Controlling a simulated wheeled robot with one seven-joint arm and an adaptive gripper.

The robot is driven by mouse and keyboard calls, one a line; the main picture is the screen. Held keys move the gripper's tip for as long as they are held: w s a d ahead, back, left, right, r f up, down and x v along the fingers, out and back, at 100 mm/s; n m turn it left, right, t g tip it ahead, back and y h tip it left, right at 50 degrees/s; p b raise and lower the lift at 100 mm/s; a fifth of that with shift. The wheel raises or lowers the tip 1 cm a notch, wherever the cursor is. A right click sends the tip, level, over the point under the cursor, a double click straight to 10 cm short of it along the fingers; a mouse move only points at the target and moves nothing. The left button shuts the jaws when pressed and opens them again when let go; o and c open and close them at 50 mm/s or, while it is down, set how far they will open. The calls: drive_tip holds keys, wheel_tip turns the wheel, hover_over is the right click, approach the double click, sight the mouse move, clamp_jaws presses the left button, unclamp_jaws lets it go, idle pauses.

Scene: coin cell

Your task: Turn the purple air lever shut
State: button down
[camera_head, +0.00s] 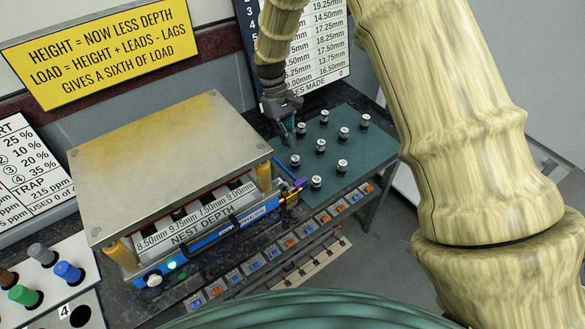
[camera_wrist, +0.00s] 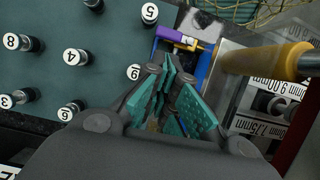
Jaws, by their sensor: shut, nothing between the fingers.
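The purple air lever (camera_head: 299,183) sticks out at the right end of the blue-fronted press, beside brass-coloured fittings. In the wrist view the purple lever (camera_wrist: 169,34) lies just beyond my fingertips, near the top centre, next to a yellow and white fitting (camera_wrist: 192,43).
The press's metal top plate (camera_head: 170,150) stands on brass posts left of my gripper; one post (camera_wrist: 262,59) is close in the wrist view. Several numbered pegs stand on the green mat (camera_head: 375,148). A row of small coloured tiles (camera_head: 290,243) lines the front edge.

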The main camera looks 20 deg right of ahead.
sight(305, 177)
drive_tip(key=shift+w+f+p+x, duration=0.15)
drive_tip(key=shift+p+x, duration=0.25)
drive_tip(key=shift+x, duration=1.45)
drive_tip(key=shift+w+p+x, duration=0.2)
drive_tip(key=shift+p+x, duration=0.25)
drive_tip(key=shift+x, duration=1.45)
drive_tip(key=shift+w+f+p+x, duration=0.15)
drive_tip(key=shift+p+x, duration=0.25)
drive_tip(key=shift+x, duration=1.45)
drive_tip(key=shift+s+d+m+y, duration=0.15)
drive_tip(key=shift+d+m+y, duration=0.15)
drive_tip(key=shift+m, duration=0.4)
drive_tip(key=shift+s+d+m+y, duration=0.3)
drive_tip(key=shift+s+d+m, duration=0.15)
drive_tip(key=shift+m, duration=0.45)
drive_tip(key=shift+s+d+r+m+y, duration=0.1)
drive_tip(key=shift+s+d+m+y, duration=0.2)
drive_tip(key=shift+m, duration=0.4)
drive_tip(key=shift+s+d+m+y, duration=0.2)
drive_tip(key=shift+s+m+y, duration=0.1)
drive_tip(key=shift+m, duration=0.4)
drive_tip(key=shift+a, duration=0.1)
drive_tip(key=shift+w+a, duration=0.35)
drive_tip(key=shift+a, duration=0.25)
